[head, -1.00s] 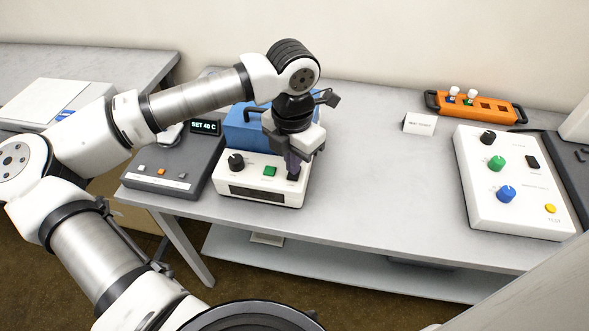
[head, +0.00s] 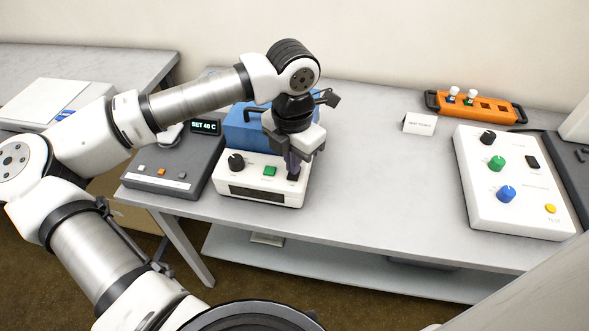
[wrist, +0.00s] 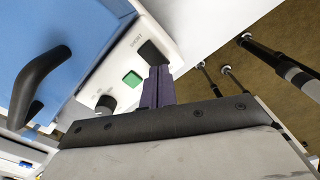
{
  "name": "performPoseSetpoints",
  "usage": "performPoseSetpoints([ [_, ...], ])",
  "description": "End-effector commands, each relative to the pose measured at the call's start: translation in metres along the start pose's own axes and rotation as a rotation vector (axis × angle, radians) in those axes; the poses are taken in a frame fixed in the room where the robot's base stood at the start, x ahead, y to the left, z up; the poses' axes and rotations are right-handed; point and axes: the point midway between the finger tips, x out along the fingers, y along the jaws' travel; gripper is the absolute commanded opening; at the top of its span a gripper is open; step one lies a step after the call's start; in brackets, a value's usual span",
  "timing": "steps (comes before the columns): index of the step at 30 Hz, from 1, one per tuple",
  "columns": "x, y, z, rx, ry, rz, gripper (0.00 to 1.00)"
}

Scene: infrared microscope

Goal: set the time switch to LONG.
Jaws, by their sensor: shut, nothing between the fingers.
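The time switch (wrist: 150,52) is a black rocker at the right end of a white control panel (head: 262,194). In the wrist view the word SHORT is printed beside it; no LONG label is readable. The panel is the front of a blue-topped box (head: 240,133) and also carries a black knob (head: 236,161) and a green button (head: 269,171). My gripper (head: 293,176) is shut and empty, its purple fingers (wrist: 155,75) pointing down at the switch. The fingertips are at the switch's edge, and whether they touch it I cannot tell. They partly cover the switch.
A grey unit (head: 170,172) with a SET 40 C display stands left of the box. An orange rack (head: 476,106), a small white card (head: 419,124) and a white panel with knobs (head: 515,185) lie to the right. The middle of the table is clear.

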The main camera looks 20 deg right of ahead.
Motion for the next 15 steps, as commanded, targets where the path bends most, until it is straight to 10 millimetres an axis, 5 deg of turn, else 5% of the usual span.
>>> performPoseSetpoints([
  [15, 0.0067, 0.0001, 0.0, 0.0, 0.0, 0.0, 0.0],
])
